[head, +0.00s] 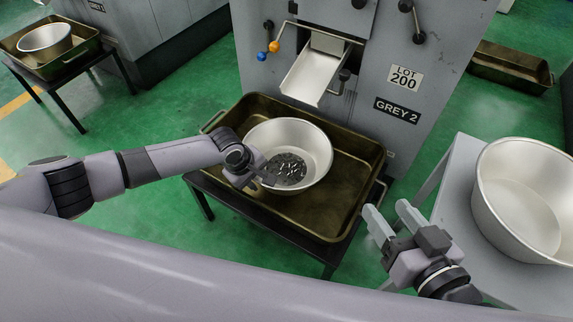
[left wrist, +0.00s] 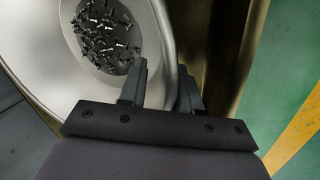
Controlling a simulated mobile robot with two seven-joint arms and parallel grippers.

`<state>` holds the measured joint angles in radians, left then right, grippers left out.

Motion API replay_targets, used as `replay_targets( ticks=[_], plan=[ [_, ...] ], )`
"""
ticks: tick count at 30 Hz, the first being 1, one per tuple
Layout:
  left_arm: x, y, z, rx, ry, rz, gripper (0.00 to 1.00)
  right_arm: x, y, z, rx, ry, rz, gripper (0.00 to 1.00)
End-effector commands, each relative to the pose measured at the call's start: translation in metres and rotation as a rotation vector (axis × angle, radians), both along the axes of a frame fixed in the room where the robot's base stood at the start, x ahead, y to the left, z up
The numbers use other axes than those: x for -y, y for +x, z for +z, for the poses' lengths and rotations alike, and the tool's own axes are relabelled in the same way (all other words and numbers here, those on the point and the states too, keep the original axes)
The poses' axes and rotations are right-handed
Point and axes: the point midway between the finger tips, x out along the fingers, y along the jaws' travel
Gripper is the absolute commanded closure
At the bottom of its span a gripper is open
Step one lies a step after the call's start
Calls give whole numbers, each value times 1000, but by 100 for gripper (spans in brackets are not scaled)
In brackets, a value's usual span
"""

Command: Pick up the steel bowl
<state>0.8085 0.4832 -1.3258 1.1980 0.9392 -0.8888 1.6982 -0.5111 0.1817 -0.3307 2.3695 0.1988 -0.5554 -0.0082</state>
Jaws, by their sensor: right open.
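A steel bowl (head: 308,145) sits in a brass-coloured tray (head: 335,220) under the machine's chute. Small dark metal parts (head: 287,169) lie in its bottom. In the left wrist view the bowl (left wrist: 35,38) fills the left side, with the parts (left wrist: 105,38) inside. My left gripper (head: 264,178) is at the bowl's near-left rim. In the left wrist view its fingers (left wrist: 163,80) are apart, one over the bowl's inside and one outside, with the rim between them. My right gripper (head: 388,212) is open and empty, right of the tray.
A larger empty bowl (head: 520,205) stands on a grey table (head: 455,190) at the right. The grey machine (head: 265,95) with its chute (head: 311,76) stands behind the tray. Another bowl (head: 45,38) sits in a tray at the far left. Green floor is free at the left.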

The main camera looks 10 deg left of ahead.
Motion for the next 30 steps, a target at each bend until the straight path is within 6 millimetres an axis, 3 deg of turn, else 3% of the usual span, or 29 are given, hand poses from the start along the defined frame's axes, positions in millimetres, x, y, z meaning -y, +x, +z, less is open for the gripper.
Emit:
replay_targets(
  ticks=[8,11,30],
  plan=[
    [1,1,-1,0,0,-1,67,1,0,1,8,-7,-2,43],
    [1,1,-1,1,0,-1,100,1,0,1,8,-7,-2,43],
    [1,1,0,2,-1,-1,100,1,0,1,7,-6,-1,43]
  ],
)
